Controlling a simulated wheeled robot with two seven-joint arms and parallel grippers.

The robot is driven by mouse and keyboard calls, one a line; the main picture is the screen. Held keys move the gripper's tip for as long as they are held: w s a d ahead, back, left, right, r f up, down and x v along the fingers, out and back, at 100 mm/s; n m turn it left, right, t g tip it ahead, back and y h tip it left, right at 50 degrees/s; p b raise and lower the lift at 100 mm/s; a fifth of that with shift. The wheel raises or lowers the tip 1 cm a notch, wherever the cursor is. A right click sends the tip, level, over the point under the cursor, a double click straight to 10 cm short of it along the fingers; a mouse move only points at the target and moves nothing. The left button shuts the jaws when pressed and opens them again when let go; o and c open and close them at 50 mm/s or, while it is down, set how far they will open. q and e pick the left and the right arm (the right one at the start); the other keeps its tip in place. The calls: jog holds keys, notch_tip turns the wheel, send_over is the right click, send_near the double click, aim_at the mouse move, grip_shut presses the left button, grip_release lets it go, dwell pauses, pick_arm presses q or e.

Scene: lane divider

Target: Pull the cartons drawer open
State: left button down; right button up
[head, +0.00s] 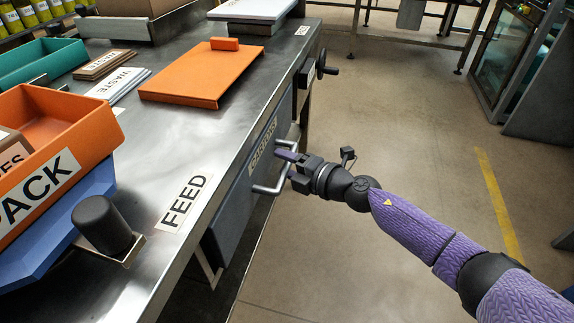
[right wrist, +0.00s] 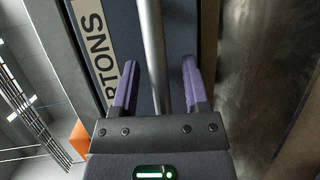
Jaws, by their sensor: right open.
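The cartons drawer (head: 230,213) has a dark blue-grey front with a CARTONS label (head: 263,146), under the steel table's right edge in the head view. It looks shut. Its metal bar handle (head: 270,190) stands out from the front; it also shows in the right wrist view (right wrist: 152,45), running between my purple fingers. My right gripper (head: 288,158) is at the handle, open, with one finger on each side of the bar (right wrist: 158,82). Gaps show between the bar and both fingers. Part of the handle is hidden behind the gripper in the head view. My left gripper is not in view.
The steel table (head: 165,185) carries an orange board (head: 200,80), an orange PACK bin (head: 75,125), a green bin (head: 45,62) and a black knob (head: 102,223). A hand crank (head: 325,65) sticks out beyond the drawer. The floor (head: 400,120) right of the table is clear.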

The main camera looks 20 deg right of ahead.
grip_shut()
dwell(0.5)
dwell(0.8)
